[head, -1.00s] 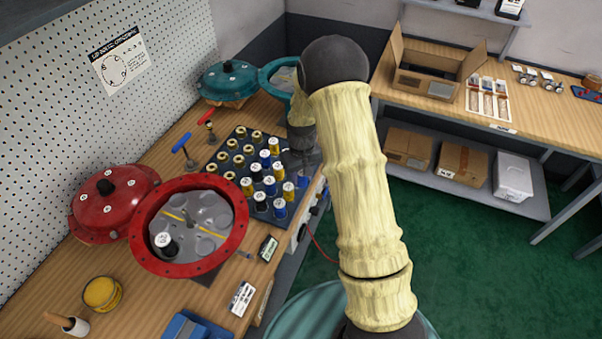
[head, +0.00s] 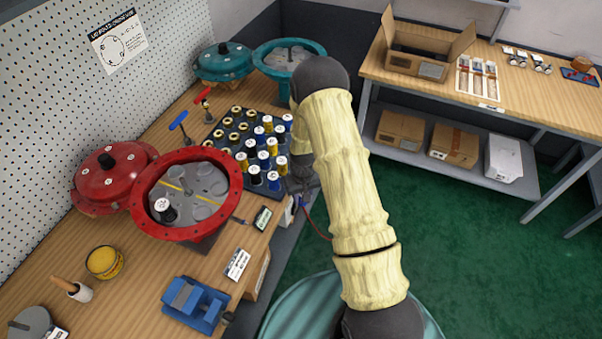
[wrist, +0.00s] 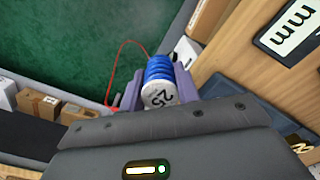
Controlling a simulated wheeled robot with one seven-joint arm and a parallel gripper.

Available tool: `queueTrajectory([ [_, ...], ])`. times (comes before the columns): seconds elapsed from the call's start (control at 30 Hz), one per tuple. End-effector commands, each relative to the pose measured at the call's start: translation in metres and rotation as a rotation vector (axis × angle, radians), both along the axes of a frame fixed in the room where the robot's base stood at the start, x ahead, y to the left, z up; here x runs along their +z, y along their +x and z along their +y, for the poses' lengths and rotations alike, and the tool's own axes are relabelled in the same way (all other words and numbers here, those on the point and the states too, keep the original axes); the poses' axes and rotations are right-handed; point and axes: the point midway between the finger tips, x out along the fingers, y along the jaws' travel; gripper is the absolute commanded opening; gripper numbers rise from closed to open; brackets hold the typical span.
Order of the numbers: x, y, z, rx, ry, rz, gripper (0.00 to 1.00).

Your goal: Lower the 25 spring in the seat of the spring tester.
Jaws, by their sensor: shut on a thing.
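My gripper (wrist: 159,78) is shut on a blue spring (wrist: 158,68) with a white end cap marked 25. The cap faces the wrist camera and a purple-grey finger lies on each side. In the head view my arm covers most of the gripper and the held spring. I cannot make out the spring tester's seat in either view. A thin red cable (wrist: 118,62) runs close beside the spring; it also shows by the bench edge in the head view (head: 317,222). Whether the spring touches anything below is hidden.
A dark rack (head: 222,152) of blue, yellow, black and brass-coloured springs stands left of my arm. An open red housing (head: 229,210) holds one black spring. A small dark-framed display (head: 262,217) lies near the bench edge. Green floor (head: 465,240) is open on the right.

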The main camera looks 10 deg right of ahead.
Motion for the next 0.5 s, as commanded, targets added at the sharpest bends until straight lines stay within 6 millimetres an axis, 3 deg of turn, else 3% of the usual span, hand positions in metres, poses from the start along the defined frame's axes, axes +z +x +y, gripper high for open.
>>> queueTrajectory([
  [0.3, -0.091, -0.050, 0.000, -0.067, -0.001, 0.010, 0.07],
  [0.5, -0.123, -0.073, 0.000, -0.097, -0.001, 0.003, 0.07],
])
